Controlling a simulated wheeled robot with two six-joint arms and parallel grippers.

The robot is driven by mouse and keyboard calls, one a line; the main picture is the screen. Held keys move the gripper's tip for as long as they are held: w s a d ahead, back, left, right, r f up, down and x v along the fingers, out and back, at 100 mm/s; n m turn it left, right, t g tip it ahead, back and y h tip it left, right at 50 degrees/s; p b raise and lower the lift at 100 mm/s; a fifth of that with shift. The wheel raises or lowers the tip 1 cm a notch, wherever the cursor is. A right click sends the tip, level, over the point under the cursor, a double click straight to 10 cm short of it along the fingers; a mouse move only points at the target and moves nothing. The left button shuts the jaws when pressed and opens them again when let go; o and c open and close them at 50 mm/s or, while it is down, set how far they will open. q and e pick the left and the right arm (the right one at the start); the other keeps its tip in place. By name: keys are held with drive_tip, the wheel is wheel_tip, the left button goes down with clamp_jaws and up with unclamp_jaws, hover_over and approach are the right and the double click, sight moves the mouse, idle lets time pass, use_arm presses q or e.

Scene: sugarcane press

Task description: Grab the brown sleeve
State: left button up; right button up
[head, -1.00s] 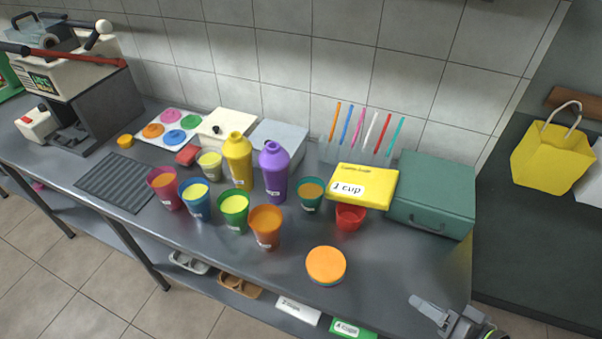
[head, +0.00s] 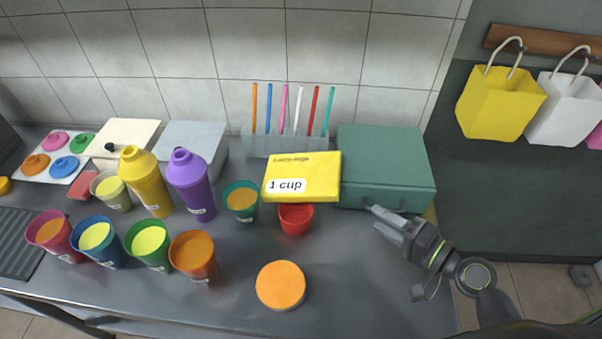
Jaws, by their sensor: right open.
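No brown sleeve shows in the head view now; the shelf under the counter is out of the picture. My right gripper (head: 380,219) is open and empty. It hangs at the front of the green case (head: 385,160), close to its handle; I cannot tell whether it touches. My left gripper is not in view.
Several filled cups and two shakers, yellow (head: 146,183) and purple (head: 190,183), stand further left. The counter's front right (head: 370,290) is clear.

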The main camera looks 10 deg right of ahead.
sight(328, 186)
drive_tip(key=shift+p+x, duration=2.65)
drive_tip(key=shift+x, duration=5.45)
drive_tip(key=shift+d, duration=0.1)
clamp_jaws()
